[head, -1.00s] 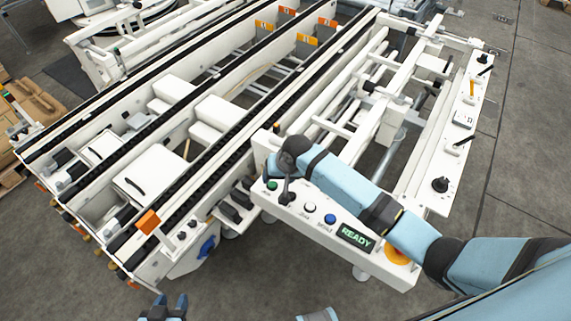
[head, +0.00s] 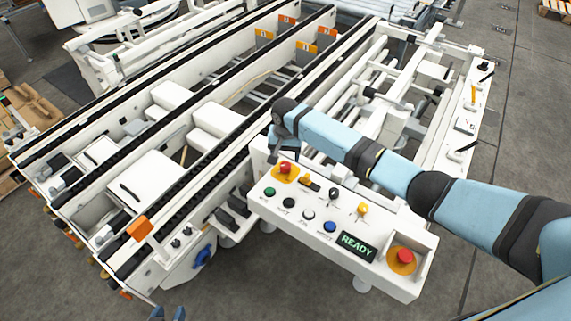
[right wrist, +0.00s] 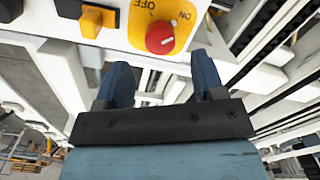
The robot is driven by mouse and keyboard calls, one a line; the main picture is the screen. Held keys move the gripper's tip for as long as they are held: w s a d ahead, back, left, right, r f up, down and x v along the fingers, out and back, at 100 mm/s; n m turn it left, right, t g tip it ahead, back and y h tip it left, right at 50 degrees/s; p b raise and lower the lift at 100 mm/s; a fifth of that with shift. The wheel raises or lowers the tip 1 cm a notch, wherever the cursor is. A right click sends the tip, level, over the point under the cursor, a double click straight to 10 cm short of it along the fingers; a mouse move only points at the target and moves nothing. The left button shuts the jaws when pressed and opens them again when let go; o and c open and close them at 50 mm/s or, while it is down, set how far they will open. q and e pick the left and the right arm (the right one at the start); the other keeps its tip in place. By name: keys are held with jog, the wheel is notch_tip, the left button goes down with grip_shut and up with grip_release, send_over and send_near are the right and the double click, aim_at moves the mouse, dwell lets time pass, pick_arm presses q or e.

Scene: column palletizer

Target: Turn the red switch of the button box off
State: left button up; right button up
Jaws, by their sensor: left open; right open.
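The white button box (head: 318,253) stands in the middle of the head view. Its red switch (head: 285,168) sits on a yellow plate at the box's far left corner. In the right wrist view the red switch (right wrist: 160,37) shows beside the ON and OFF labels; which one it points to I cannot tell. My right gripper (head: 284,152) hangs just behind the switch in the head view. In the right wrist view its two fingers (right wrist: 160,72) are apart and empty, with the knob beyond their tips. My left gripper (head: 168,314) is barely visible at the bottom edge.
A red emergency button (head: 404,256) sits on the box's right end, near the READY display (head: 357,246). An orange switch (head: 305,181), a black switch (head: 333,193) and a yellow switch (head: 362,208) follow in a row. Conveyor rails (head: 165,170) lie left.

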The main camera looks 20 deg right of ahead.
aim_at(286, 165)
notch_tip(286, 165, down, 5)
jog(key=shift+f, duration=0.1)
dwell(0.3)
jog(key=c, duration=0.9)
